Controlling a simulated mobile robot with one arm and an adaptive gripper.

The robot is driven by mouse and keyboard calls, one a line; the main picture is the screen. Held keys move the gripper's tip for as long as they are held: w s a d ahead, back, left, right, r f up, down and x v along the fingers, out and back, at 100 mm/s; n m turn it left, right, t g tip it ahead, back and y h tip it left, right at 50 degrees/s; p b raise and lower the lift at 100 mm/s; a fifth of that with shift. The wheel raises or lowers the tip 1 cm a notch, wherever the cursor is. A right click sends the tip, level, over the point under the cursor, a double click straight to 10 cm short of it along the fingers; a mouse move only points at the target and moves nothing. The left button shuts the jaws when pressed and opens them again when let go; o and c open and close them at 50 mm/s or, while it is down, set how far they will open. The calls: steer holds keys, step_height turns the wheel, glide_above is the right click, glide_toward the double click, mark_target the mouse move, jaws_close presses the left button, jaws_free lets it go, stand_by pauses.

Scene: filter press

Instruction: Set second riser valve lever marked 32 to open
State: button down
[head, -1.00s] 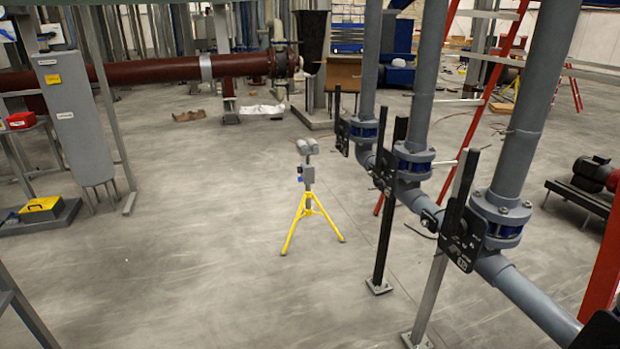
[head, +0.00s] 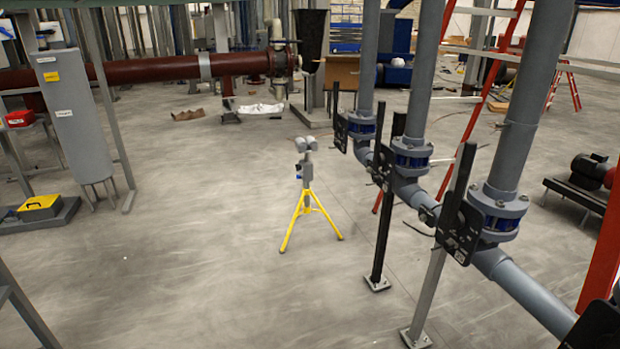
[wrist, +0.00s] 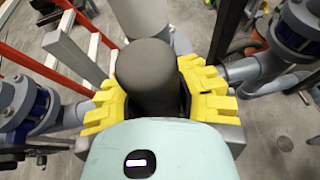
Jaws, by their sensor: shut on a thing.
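My gripper (wrist: 158,95) shows in the wrist view with yellow toothed fingers. They are shut around a dark grey rounded lever grip (wrist: 147,65). The grip stands end-on between the fingers. Its mark and the rest of its lever are hidden, so I cannot tell its number. My gripper does not show in the head view. There, several riser valves stand in a row. The nearest fully visible valve (head: 497,212) has a black, nearly upright lever (head: 460,180) and a black plate with a mark too small to read.
In the wrist view, blue-banded flanges stand at left (wrist: 38,105) and right (wrist: 296,27). A red ladder (wrist: 45,70) is at left. In the head view, a yellow tripod stand (head: 306,205) is left of the risers. Open floor lies around it.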

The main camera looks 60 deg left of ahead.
steer(key=shift+s+d+r, duration=0.15)
steer(key=shift+s+d, duration=0.15)
steer(key=shift+d, duration=0.1)
steer(key=c, duration=1.1)
jaws_free()
steer(key=o, duration=0.5)
steer(key=shift+a, duration=0.1)
steer(key=shift+c, duration=0.2)
steer(key=shift+w+a, duration=0.1)
steer(key=shift+w, duration=0.05)
steer(key=shift+a+f, duration=0.1)
steer(key=shift+f, duration=0.1)
